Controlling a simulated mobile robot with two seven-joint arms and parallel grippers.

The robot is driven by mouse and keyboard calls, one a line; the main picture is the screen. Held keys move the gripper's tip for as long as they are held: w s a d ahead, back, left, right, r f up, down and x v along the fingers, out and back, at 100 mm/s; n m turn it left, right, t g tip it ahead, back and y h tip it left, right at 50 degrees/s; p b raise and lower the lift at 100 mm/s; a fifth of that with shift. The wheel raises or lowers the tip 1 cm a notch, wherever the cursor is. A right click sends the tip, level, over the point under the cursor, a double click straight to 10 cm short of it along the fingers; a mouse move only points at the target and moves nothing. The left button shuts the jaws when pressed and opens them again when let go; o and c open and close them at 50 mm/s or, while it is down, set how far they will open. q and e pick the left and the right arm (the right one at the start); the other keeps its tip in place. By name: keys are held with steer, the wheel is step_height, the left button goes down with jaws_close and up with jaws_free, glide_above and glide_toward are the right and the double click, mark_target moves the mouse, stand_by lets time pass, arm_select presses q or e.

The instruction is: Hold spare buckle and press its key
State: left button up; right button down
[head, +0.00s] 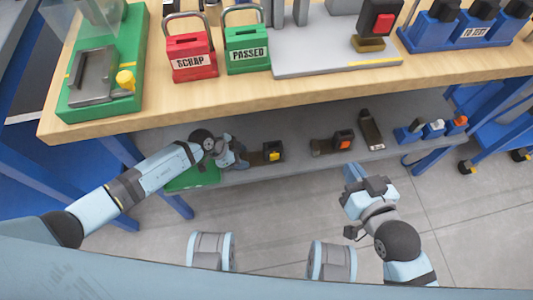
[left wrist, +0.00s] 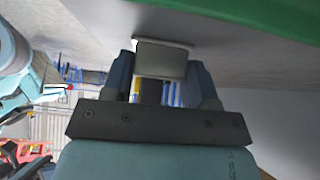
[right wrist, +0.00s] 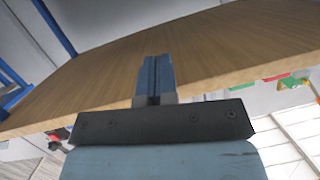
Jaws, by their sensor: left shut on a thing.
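A buckle with a yellow key (head: 273,155) is at the lower shelf, just right of my left gripper (head: 240,157). My left gripper is shut on this buckle; a grey block face of it (left wrist: 162,60) shows between the fingers in the left wrist view. I cannot tell whether the buckle still touches the shelf. A second buckle with an orange-red key (head: 342,139) lies further right on the shelf. My right gripper (head: 352,172) is in front of the shelf, away from both buckles. Its fingers (right wrist: 154,78) are together and empty.
The wooden bench top (head: 400,92) overhangs the grey lower shelf (head: 300,165). A green mat (head: 194,179) is under my left wrist. A dark part (head: 370,130) and a blue holder (head: 408,134) lie on the shelf.

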steer(key=w+a+f+n+g, duration=0.2)
steer(key=a+f+n+g, duration=0.3)
steer(key=f+n, duration=0.3)
steer(key=w+a+f+n+g, duration=0.3)
steer(key=a+f+n+g, duration=0.1)
steer(key=f+n, duration=0.4)
steer(key=shift+w+a+f+n+g, duration=0.25)
steer(key=shift+a+n+g, duration=0.15)
steer(key=shift+n, duration=0.1)
